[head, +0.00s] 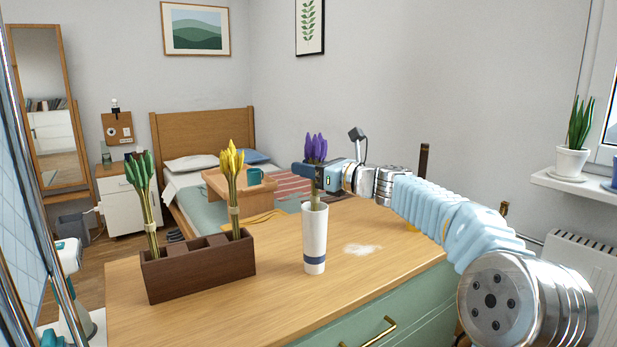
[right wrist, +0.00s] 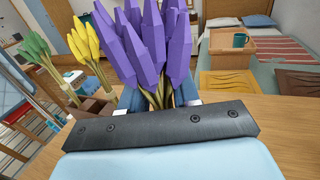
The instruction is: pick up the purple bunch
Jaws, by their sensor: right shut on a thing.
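The purple bunch (head: 316,148) stands upright, its stems running down into the mouth of a white vase with a blue band (head: 314,240) on the dresser top. My right gripper (head: 312,174) reaches in from the right and is shut on the purple bunch just below its flower heads. In the right wrist view the purple heads (right wrist: 150,45) rise above the gripper, with stems between the blue fingers. The lower stem ends are hidden inside the vase. My left gripper is not in view.
A dark wooden box (head: 200,268) on the left of the dresser top (head: 270,312) holds a green bunch (head: 142,180) and a yellow bunch (head: 232,165). A pale powdery patch (head: 362,249) lies right of the vase. The dresser front between box and vase is clear.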

